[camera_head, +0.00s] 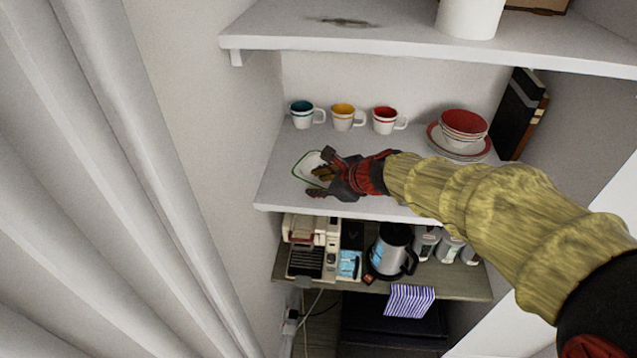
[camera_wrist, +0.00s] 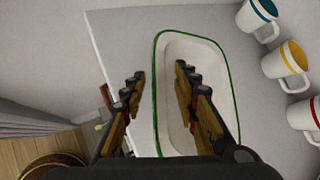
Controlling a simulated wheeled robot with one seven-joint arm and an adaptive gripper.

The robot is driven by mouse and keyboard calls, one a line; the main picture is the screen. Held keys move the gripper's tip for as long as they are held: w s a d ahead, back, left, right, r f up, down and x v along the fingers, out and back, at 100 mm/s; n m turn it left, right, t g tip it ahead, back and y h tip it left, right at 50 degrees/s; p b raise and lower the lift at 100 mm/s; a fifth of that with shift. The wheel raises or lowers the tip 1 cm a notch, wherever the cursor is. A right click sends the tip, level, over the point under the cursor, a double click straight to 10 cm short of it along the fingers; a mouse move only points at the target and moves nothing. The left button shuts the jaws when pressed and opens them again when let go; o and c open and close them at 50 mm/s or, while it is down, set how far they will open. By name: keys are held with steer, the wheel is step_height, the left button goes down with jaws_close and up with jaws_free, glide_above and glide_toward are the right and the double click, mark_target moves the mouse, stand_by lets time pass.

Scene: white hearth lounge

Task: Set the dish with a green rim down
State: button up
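The white dish with a green rim (camera_head: 306,167) appears to rest on the middle shelf (camera_head: 278,191), near its left end. It is a long, rounded rectangular dish and looks empty in the wrist view (camera_wrist: 190,48). My gripper (camera_head: 322,173) is at the dish and hides part of it in the head view. In the wrist view my gripper (camera_wrist: 160,78) has its fingers apart. The left finger is outside the dish's left rim and the right finger is over its inside, with visible gaps to the rim between them.
Cups with teal (camera_head: 303,114), yellow (camera_head: 343,117) and red (camera_head: 385,120) insides stand behind the dish. Red bowls (camera_head: 463,125) on plates and dark books (camera_head: 517,113) stand farther right. An upper shelf (camera_head: 400,42) overhangs. The left wall is close.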

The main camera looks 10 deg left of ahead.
steer(key=shift+s+d+r, duration=0.15)
steer(key=shift+d+r, duration=0.1)
steer(key=shift+r, duration=0.1)
steer(key=p+v, duration=0.1)
steer(key=v, duration=1)
steer(key=s+d+f+n+h, duration=0.1)
steer(key=s+d+n+h, duration=0.6)
steer(key=s+d+n, duration=1.3)
steer(key=s+d, duration=0.3)
steer(key=shift+s+f+g+h, duration=0.25)
steer(key=shift+g+h, duration=0.05)
steer(key=shift+d, duration=0.1)
step_height(320, 180, down, 14)
steer(key=b, duration=1.3)
steer(key=shift+r, duration=0.2)
